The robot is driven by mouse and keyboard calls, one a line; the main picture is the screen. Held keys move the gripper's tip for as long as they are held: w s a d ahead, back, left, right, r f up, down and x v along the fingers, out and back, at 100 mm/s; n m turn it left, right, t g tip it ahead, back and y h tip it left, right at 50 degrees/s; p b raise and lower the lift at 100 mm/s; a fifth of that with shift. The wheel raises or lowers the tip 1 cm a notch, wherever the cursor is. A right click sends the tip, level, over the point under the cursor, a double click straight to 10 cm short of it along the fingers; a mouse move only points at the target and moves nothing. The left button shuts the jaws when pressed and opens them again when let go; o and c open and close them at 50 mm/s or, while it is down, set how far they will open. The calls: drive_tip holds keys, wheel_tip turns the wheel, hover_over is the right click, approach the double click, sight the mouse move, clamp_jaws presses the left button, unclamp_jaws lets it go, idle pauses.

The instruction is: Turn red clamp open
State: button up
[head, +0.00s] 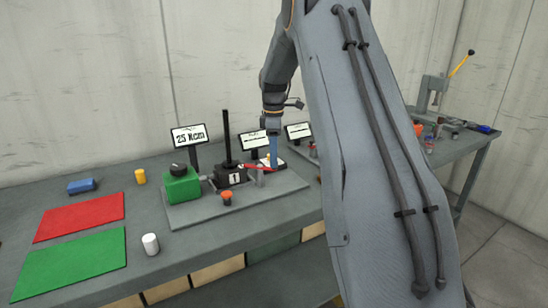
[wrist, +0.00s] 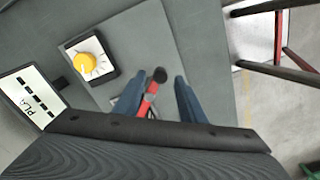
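The red clamp (head: 258,168) sits on the grey plate beside the black unit marked 1 in the head view. In the wrist view its red lever (wrist: 150,93) has a dark round tip and lies between my blue fingers. My gripper (head: 273,162) reaches down at the lever's right end. In the wrist view the two fingers of my gripper (wrist: 159,79) stand apart, one on each side of the lever, with a clear gap on the right. The lever's lower part is hidden by my gripper body.
A green block (head: 182,186), a black column (head: 226,140) and an orange knob (head: 227,197) share the plate. Red (head: 80,216) and green (head: 70,264) mats lie left.

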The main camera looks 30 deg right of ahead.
drive_tip(key=shift+f, duration=0.7)
clamp_jaws()
